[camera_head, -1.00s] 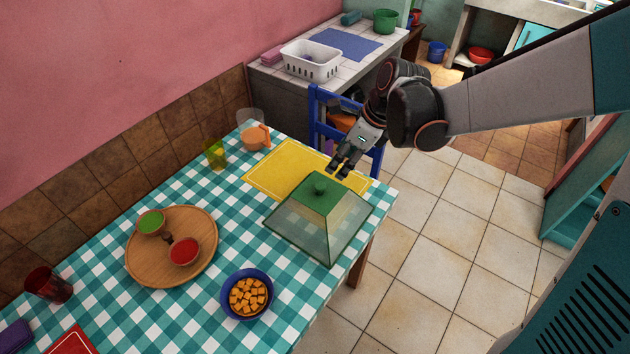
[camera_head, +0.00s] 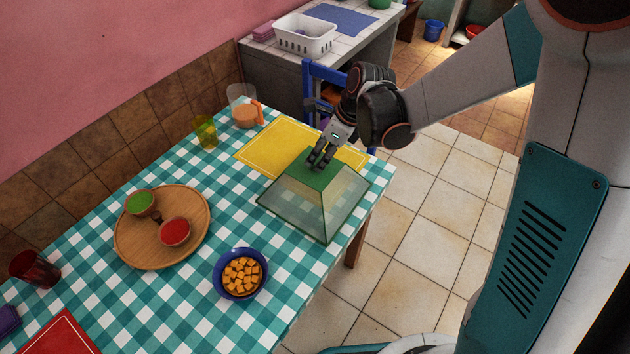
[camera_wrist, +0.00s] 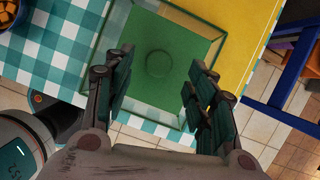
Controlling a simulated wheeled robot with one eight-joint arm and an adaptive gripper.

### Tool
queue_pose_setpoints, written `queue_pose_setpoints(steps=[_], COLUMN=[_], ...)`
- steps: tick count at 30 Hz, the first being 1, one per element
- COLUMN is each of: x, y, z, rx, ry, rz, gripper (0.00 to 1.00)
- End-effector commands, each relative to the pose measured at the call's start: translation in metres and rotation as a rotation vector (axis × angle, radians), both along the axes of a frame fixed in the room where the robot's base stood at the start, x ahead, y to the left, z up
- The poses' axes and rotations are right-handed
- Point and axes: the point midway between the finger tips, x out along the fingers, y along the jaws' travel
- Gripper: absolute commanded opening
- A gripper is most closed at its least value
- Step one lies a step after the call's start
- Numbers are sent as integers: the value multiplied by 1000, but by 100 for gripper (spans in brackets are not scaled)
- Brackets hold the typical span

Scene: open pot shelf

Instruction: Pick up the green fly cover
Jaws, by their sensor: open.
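The green fly cover (camera_head: 318,205) stands on the checked tablecloth near the table's right edge. It has see-through sloping sides and a solid green top. My gripper (camera_head: 321,160) is over its top and hides the knob in the head view. In the wrist view the cover (camera_wrist: 150,28) lies below my gripper (camera_wrist: 158,85), with the round knob (camera_wrist: 159,64) between the two open fingers. The fingers look apart from the knob on both sides. I cannot tell exactly how far above the top the fingertips are.
A yellow mat (camera_head: 275,145) lies behind the cover. A blue bowl of orange cubes (camera_head: 241,273) stands in front of it, and a round wooden board (camera_head: 130,245) with two small bowls is at left. A blue chair (camera_head: 310,80) stands behind the table.

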Motion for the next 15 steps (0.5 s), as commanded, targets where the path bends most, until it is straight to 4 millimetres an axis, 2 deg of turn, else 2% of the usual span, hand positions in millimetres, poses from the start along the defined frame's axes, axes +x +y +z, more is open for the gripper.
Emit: queue_pose_setpoints(steps=[1,5,13,15], x=[0,3,4,4], y=[4,10,11,11], z=[-12,-27,-29,-29], rx=[0,0,0,0], ry=[0,0,0,0], rz=[2,1,0,0], gripper=[51,51,51,35])
